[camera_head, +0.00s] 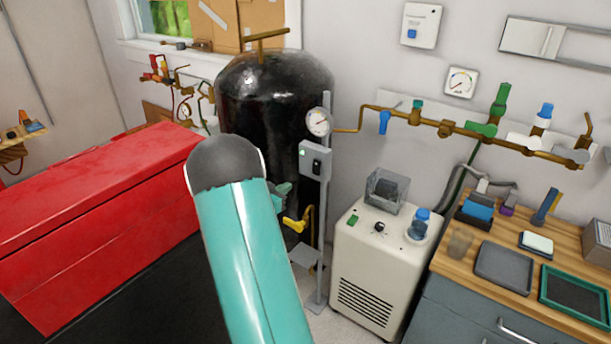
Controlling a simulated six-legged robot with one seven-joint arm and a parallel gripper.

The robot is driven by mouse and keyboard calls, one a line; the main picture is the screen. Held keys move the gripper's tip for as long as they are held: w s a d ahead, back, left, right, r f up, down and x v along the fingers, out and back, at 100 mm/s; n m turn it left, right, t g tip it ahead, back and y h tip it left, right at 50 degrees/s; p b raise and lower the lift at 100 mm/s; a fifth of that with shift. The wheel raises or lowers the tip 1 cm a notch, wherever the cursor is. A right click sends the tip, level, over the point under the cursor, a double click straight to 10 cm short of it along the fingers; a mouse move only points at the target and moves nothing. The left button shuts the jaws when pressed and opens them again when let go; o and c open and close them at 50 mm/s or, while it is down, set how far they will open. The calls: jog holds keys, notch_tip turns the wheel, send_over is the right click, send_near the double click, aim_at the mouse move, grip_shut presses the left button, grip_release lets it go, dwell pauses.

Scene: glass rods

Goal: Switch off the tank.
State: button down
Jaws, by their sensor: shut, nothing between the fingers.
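The tank (262,90) is a large black upright cylinder at the back, left of centre, with a brass bar above its top. A grey switch box (308,150) is on a grey post at its right side. The box has a small green light (303,153) and a dark switch (317,167) on its face. A round gauge (319,121) sits just above the box. My teal arm (250,250) rises in the foreground and covers the tank's lower part. A small teal piece shows beside the arm, below the box; I cannot make out gripper fingers there.
A red chest (90,220) fills the left. A yellow-handled valve (297,222) is low beside the tank. A white machine (375,270) stands right of the post. A wooden-topped bench (470,255) is at the right. Brass pipes with valves (445,127) run along the wall.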

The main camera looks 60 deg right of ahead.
aim_at(315, 171)
jog(key=x, duration=1.4)
jog(key=shift+w, duration=0.1)
jog(key=shift+f, duration=0.1)
jog(key=shift+d+f+h, duration=0.1)
jog(key=shift+d+h, duration=0.05)
jog(key=shift+h, duration=0.15)
